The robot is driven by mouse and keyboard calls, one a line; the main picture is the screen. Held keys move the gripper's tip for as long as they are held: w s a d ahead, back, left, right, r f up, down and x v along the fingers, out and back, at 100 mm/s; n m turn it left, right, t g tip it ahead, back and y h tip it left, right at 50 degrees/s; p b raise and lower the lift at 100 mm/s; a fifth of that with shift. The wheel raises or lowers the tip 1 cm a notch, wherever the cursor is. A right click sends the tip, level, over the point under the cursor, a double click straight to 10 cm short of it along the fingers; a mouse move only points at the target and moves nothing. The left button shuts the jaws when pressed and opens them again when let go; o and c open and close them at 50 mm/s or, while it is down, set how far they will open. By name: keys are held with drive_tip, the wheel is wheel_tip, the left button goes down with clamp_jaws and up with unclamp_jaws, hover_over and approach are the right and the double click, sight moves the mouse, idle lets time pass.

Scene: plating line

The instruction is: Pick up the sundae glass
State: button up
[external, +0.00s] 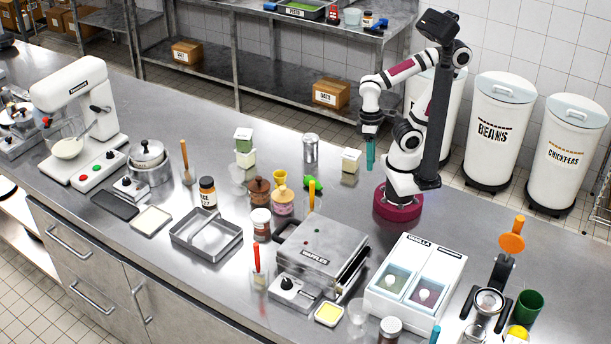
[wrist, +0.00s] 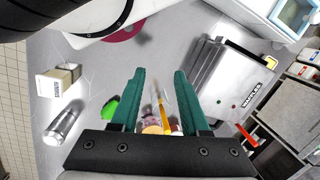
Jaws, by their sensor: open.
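My gripper (external: 370,158) hangs above the back of the steel counter, left of my base, pointing down. In the wrist view its two teal fingers (wrist: 160,76) stand apart with nothing held between them. A small clear glass (external: 357,311) stands near the front of the counter, between the waffle iron and the ice cream tub, well away from my gripper. Another faint clear vessel (external: 238,176) shows beside the white boxes. I cannot tell which of these is the sundae glass. Neither is clear in the wrist view.
The waffle iron (external: 322,250) and ice cream tub (external: 412,285) stand in front of my base. Bare counter lies at the back left.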

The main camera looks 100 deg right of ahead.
drive_tip(key=w+a+r+m, duration=0.1)
drive_tip(key=w+a+r, duration=0.1)
drive_tip(key=w+a, duration=0.3)
drive_tip(key=m+g+y, duration=0.1)
drive_tip(key=m+y, duration=0.2)
drive_tip(key=m, duration=0.2)
hover_over(365, 309)
drive_tip(key=w+d, duration=0.2)
drive_tip(key=d, duration=0.3)
wheel_tip(365, 309, down, 3)
drive_tip(key=x, duration=0.5)
drive_tip(key=d+x, duration=0.1)
drive_tip(key=x, duration=0.9)
drive_tip(key=shift+s+d+f, duration=0.1)
drive_tip(key=shift+s+f, duration=0.2)
drive_tip(key=shift+f, duration=0.2)
clamp_jaws()
